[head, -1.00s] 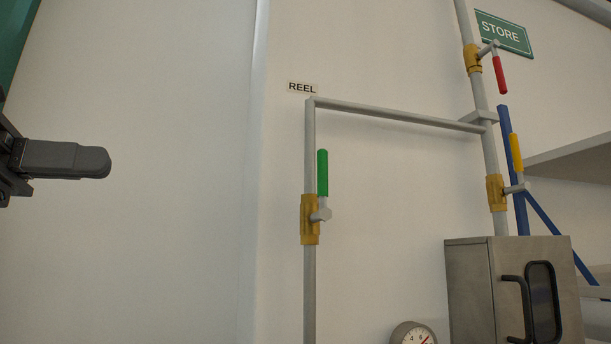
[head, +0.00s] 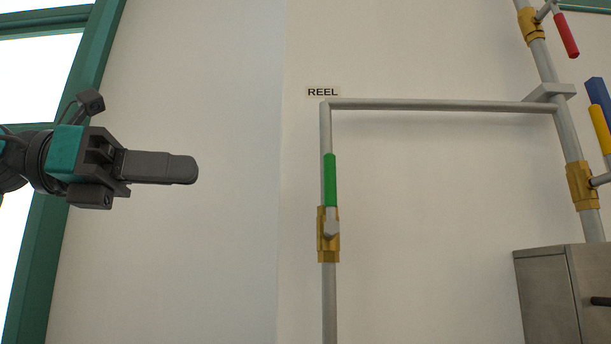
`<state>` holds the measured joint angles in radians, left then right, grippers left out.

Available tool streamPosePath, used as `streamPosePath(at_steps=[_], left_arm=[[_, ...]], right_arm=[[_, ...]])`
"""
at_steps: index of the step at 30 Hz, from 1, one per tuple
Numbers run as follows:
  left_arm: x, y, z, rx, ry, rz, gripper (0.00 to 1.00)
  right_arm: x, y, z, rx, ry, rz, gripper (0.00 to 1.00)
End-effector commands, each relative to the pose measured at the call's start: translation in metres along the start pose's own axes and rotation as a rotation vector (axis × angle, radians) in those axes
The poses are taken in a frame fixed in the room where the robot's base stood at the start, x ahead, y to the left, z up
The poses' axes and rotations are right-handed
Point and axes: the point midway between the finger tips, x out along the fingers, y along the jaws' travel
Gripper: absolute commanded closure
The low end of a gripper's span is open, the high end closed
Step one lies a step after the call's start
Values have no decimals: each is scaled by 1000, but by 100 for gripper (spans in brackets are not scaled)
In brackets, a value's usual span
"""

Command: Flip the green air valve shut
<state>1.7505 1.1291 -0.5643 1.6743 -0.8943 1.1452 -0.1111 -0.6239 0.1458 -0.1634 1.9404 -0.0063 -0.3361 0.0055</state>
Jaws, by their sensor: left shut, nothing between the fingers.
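The green air valve has a green lever (head: 330,180) on a brass body (head: 328,245), set in the vertical grey pipe under the REEL label. The lever points straight up, in line with the pipe. My left gripper (head: 194,170) is shut and empty, level with the lever and well to its left in the picture, with a clear gap between them. My right gripper is not in view.
A horizontal pipe (head: 440,105) joins the valve's pipe to a right-hand pipe (head: 548,68) with red-handled (head: 567,36) and yellow-handled (head: 601,130) valves. A metal cabinet (head: 545,295) is at lower right. A green-framed window (head: 85,110) is at left. The wall between gripper and valve is bare.

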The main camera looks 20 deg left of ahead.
Motion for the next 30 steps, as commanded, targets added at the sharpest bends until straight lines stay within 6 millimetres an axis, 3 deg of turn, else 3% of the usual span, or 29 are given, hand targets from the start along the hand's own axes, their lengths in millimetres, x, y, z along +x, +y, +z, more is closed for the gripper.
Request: streamPosePath(at_steps=[5, 10, 24, 30], left_arm=[[1, 0, 0, 0, 0, -1, 100], [17, -1, 0, 2, 2, -3, 100], [111, -1, 2, 1, 1, -4, 100], [134, -1, 1, 0, 0, -2, 100]], right_arm=[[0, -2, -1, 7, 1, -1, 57], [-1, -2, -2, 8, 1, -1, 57], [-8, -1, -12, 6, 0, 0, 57], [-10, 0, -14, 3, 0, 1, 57]])
